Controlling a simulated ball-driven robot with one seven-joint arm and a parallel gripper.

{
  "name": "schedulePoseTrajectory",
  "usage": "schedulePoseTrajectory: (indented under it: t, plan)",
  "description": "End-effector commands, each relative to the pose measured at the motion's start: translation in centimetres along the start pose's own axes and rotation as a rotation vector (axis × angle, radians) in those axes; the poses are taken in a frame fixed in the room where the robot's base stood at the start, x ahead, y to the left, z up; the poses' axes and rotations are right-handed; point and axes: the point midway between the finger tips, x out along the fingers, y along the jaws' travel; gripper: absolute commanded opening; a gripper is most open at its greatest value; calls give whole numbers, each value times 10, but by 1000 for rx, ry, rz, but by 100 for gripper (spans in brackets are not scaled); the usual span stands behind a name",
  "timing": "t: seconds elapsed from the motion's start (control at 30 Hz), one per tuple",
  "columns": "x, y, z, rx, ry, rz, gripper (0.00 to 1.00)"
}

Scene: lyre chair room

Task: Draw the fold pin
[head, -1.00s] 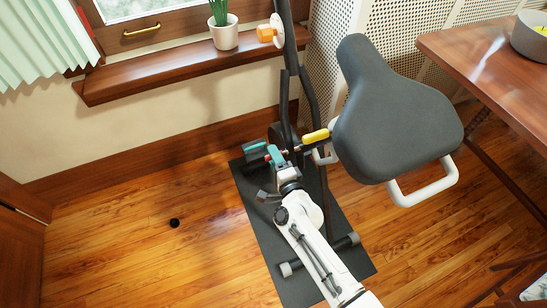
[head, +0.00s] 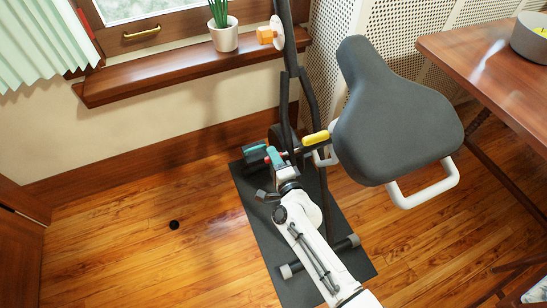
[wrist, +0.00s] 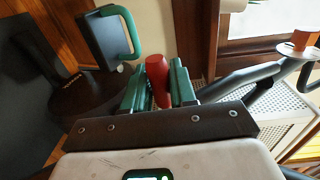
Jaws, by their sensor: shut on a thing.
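The fold pin shows as a red grip (wrist: 157,75) between the two green fingers of my gripper (wrist: 160,92) in the wrist view. The fingers press on it from both sides, so my gripper is shut on it. In the head view my gripper (head: 273,157) is at the lower frame of the folding exercise bike (head: 291,110), left of the yellow handle (head: 316,137). Only a small bit of red shows there. Whether the pin still sits in its hole is hidden.
A pedal with a teal strap (wrist: 112,38) is close to the left of my gripper. The bike's grey seat (head: 390,110) overhangs to the right, beside a wooden table (head: 480,60). A dark mat (head: 300,275) lies below. The floor at left is clear except a small black disc (head: 174,225).

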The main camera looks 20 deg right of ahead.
Motion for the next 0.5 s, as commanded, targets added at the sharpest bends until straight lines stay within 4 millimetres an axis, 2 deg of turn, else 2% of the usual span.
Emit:
schedulePoseTrajectory:
  t: [0.27, 0.5]
  plan:
    - [0, 0, 2, 0, -1, 2, 0]
    - [-1, 0, 20, 0, -3, 3, 0]
